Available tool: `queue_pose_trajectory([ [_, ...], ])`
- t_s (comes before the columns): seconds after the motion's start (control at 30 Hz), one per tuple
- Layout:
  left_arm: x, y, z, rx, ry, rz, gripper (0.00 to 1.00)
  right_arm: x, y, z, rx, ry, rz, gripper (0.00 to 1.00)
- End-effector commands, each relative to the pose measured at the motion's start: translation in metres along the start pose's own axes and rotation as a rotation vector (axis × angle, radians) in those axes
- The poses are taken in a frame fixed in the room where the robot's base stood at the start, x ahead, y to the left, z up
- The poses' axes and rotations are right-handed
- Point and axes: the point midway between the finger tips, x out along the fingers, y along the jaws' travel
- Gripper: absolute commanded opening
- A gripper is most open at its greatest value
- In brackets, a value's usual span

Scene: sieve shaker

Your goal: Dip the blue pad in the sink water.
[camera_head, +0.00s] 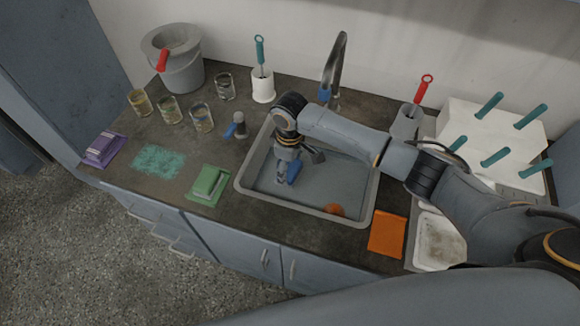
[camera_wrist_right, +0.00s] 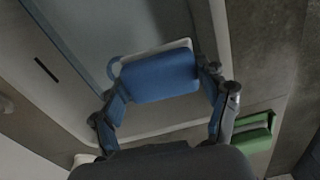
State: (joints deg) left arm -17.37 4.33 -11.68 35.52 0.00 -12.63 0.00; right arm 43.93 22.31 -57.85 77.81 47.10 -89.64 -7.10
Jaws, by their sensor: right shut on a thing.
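The blue pad (camera_head: 294,172) is over the left part of the sink (camera_head: 300,209), inside its rim. My right gripper (camera_head: 288,165) points down into the sink and is shut on the pad. In the right wrist view the blue pad (camera_wrist_right: 160,78) sits between the two fingers, with a pale edge along its far side. The sink holds grey-blue water (camera_head: 345,185). I cannot tell whether the pad touches the water. My left gripper is not in view.
An orange round thing (camera_head: 334,210) lies at the sink's front edge. The faucet (camera_head: 335,65) stands behind. A green sponge (camera_head: 209,181) is left of the sink, an orange cloth (camera_head: 387,235) right of it. Several glasses and a grey bucket (camera_head: 180,72) stand back left.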

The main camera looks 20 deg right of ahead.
Motion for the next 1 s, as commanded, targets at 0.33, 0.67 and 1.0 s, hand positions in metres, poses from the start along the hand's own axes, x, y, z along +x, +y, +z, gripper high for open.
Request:
queue_pose_trajectory([
  [0.33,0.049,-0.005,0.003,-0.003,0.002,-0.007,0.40,0.045,0.000,0.000,-0.001,0.000,0.001,0.49],
  [0.67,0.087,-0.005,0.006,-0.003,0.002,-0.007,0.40,0.081,0.001,0.000,-0.001,0.000,0.002,0.49],
  [1.0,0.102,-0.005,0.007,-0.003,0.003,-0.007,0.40,0.119,0.000,0.000,0.000,-0.001,0.000,0.49],
])
